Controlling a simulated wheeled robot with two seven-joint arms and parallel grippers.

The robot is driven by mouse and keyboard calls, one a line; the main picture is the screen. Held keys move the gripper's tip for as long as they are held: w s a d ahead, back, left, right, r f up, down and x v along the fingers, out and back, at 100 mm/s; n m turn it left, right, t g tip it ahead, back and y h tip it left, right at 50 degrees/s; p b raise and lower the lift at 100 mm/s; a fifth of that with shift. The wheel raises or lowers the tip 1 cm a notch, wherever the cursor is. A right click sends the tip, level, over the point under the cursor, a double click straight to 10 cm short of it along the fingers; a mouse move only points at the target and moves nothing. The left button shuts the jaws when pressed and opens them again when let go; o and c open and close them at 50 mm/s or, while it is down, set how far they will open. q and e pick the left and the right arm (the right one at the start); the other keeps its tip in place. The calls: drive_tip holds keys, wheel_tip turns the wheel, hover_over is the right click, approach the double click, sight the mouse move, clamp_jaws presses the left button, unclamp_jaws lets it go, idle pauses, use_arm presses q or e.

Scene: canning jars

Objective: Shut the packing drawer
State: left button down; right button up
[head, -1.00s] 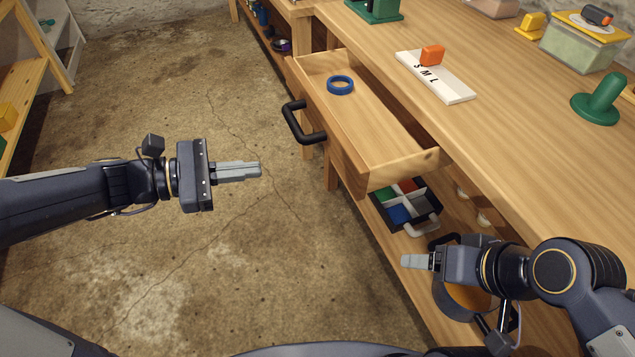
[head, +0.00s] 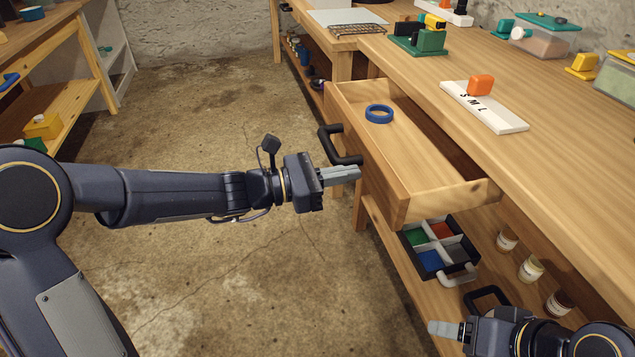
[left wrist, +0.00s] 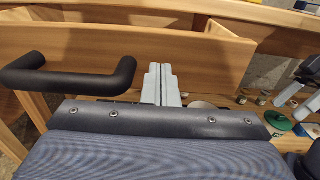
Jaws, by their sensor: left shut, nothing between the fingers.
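The packing drawer (head: 400,204) stands pulled out of the workbench, with a blue ring (head: 379,114) lying inside it. Its black bar handle (head: 341,146) is on the front panel. My left gripper (head: 358,173) is shut and empty, its fingertips close to the drawer front beside the handle. In the left wrist view the shut fingers (left wrist: 162,84) point at the wooden front panel (left wrist: 195,55), with the handle (left wrist: 70,76) to their left. I cannot tell whether the tips touch the panel. My right gripper (head: 446,329) is low at the right; its fingers look closed together.
The bench top holds a white S M L board (head: 490,108) with an orange block and a green device (head: 418,40). On the shelf below are a divided tray (head: 440,248) and several small jars (head: 530,269). The floor left of the drawer is clear.

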use_arm(q)
drive_tip(key=shift+x, duration=0.85)
use_arm(e)
drive_tip(key=shift+f, duration=0.25)
use_arm(q)
drive_tip(key=shift+d, duration=0.1)
drive_tip(key=shift+w+d, duration=0.15)
drive_tip(key=shift+d, duration=0.2)
approach(447, 167)
drive_tip(key=d+r, duration=0.1)
drive_tip(key=d, duration=0.1)
drive_tip(key=w+d+r, duration=0.1)
drive_tip(key=d+r, duration=0.1)
drive_tip(key=shift+w+d, duration=0.15)
drive_tip(key=x, duration=0.6)
use_arm(e)
drive_tip(key=shift+w+d, duration=0.3)
drive_tip(key=shift+d, duration=0.55)
drive_tip(key=shift+r, duration=0.1)
